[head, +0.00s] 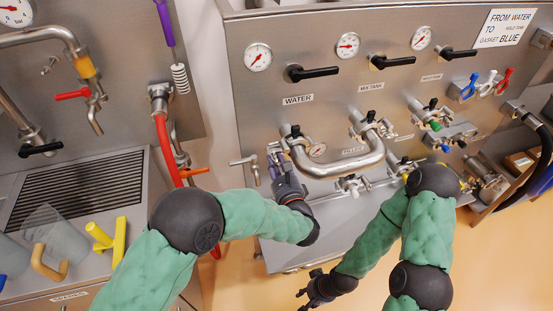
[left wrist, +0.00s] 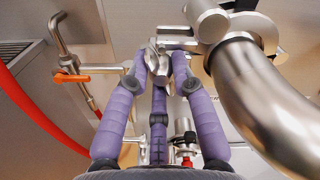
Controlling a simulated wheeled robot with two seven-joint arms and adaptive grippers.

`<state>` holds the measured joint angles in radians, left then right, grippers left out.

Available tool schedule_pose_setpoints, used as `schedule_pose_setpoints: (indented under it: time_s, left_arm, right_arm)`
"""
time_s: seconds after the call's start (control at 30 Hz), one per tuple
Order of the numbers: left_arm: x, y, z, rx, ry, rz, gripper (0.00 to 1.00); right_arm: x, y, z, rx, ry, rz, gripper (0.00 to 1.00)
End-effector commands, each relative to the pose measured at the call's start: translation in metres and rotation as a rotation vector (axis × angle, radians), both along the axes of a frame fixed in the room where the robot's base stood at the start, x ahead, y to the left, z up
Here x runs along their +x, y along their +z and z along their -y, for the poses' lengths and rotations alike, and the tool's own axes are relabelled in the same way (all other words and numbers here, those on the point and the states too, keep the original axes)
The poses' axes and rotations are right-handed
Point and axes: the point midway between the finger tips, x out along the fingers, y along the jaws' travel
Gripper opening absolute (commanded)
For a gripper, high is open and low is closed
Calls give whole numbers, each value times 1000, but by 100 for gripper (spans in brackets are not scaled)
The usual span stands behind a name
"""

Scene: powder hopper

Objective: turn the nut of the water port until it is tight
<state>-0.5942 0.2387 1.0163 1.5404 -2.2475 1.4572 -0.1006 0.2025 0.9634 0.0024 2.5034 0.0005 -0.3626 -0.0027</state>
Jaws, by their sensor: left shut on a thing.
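The water port (head: 290,131) is on the steel panel below the WATER label (head: 297,100), where the curved steel pipe (head: 352,167) joins it with a clamp. My left gripper (head: 275,155) is at the left side of this joint. In the left wrist view, its purple fingers (left wrist: 160,66) are shut on the small metal nut (left wrist: 154,58) of the clamp. The fingers partly hide the nut, and its tightness cannot be seen. The pipe (left wrist: 265,105) curves past close on the right. My right gripper (head: 310,295) hangs low near the bottom, away from the panel; its fingers are too small to read.
Black valve handles (head: 312,73) and gauges (head: 257,57) are above the port. A red hose (head: 166,150) and an orange-handled valve (head: 195,172) are to the left. A small valve (head: 245,162) sits left of my left gripper. Open floor (head: 275,290) lies below.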

Motion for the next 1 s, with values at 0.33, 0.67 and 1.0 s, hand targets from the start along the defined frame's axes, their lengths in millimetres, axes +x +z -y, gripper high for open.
schedule_pose_setpoints:
  time_s: [0.33,0.67,1.0]
  left_arm:
    - [1,3,2,72,-4,-16,0]
    - [1,6,2,329,-5,-102,0]
    - [1,2,2,468,-6,-147,33]
  right_arm:
    - [0,4,0,0,0,0,40]
    - [0,27,0,0,0,0,40]
    - [0,31,0,0,0,0,40]
